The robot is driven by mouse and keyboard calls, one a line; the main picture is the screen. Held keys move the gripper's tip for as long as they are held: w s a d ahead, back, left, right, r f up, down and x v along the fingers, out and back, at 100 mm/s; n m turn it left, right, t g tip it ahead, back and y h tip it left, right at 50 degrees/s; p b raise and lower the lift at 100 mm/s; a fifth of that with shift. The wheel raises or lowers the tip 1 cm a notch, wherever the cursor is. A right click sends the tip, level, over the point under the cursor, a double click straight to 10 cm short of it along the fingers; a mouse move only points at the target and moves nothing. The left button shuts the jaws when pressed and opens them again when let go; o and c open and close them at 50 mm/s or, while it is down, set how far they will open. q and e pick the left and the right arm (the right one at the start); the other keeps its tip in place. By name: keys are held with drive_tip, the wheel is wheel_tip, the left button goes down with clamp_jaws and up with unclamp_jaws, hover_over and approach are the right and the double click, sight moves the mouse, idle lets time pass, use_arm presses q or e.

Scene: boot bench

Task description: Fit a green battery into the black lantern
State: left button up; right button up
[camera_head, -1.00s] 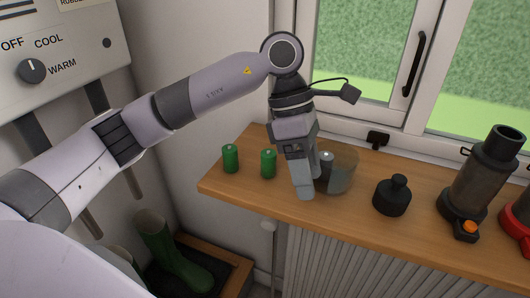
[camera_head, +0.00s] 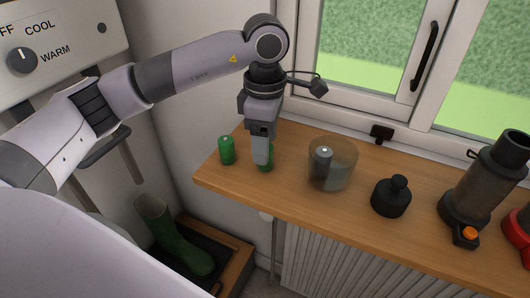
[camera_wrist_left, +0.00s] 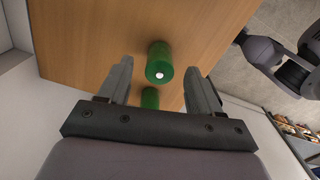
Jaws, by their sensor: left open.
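My left gripper (camera_head: 262,162) points down over the right-hand green battery (camera_head: 267,167), its finger hiding most of that battery in the head view. In the left wrist view the open fingers (camera_wrist_left: 157,70) stand on both sides of a green battery (camera_wrist_left: 159,62) with a bright terminal, with gaps between. A second green battery (camera_head: 227,150) stands upright to the left on the shelf. In the wrist view another green battery (camera_wrist_left: 150,97) is partly hidden by the gripper body. The black lantern (camera_head: 486,178) stands at the right, with an orange button on its base. My right gripper is not in view.
On the wooden shelf (camera_head: 300,208), a clear tub (camera_head: 335,165) holds a grey cylinder. A black cap-like piece (camera_head: 391,196) stands between tub and lantern. A red item (camera_head: 522,225) is at the right edge. The window and its handles are behind; green boots (camera_head: 180,240) stand below left.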

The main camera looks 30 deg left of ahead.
use_arm(q)
drive_tip(key=shift+f, duration=0.15)
clamp_jaws()
